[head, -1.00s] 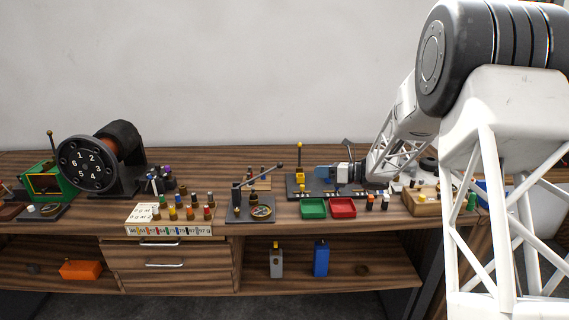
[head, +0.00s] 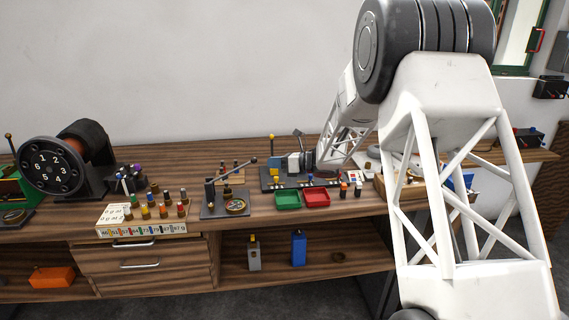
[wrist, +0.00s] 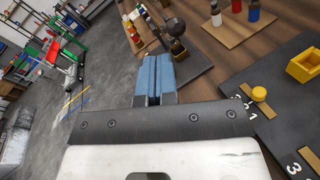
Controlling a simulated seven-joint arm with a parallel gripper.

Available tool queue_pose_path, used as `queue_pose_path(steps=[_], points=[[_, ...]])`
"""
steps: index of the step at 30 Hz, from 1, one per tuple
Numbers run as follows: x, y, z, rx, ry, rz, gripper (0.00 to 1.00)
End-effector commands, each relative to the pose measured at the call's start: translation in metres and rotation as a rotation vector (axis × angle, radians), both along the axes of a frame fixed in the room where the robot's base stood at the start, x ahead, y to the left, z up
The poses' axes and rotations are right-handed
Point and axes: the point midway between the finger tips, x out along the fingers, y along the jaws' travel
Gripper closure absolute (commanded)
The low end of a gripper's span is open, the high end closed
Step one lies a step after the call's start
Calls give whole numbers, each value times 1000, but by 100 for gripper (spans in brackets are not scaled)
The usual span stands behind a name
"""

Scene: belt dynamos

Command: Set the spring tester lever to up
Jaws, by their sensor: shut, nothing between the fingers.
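My gripper (head: 284,163) is shut and empty, pointing left above a dark numbered board (head: 268,184). Its blue fingers (wrist: 154,78) lie together in the wrist view. No label shows which is the spring tester. The wrist view shows a dark ball (wrist: 175,27) ahead of the fingers.
Green (head: 288,200) and red (head: 317,197) trays sit in front of the numbered board. A rack of coloured pegs (head: 140,228) stands left of the dial base. A small peg board (wrist: 238,22) lies behind.

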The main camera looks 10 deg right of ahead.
Motion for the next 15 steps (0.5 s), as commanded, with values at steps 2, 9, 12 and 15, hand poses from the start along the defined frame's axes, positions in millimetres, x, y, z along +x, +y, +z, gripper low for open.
queue_pose_path(steps=[2,9,12,15], points=[[4,13,-1,0,0,3,100],[17,41,6,0,-2,2,100],[21,48,12,0,0,1,100],[25,52,17,0,-1,1,100]])
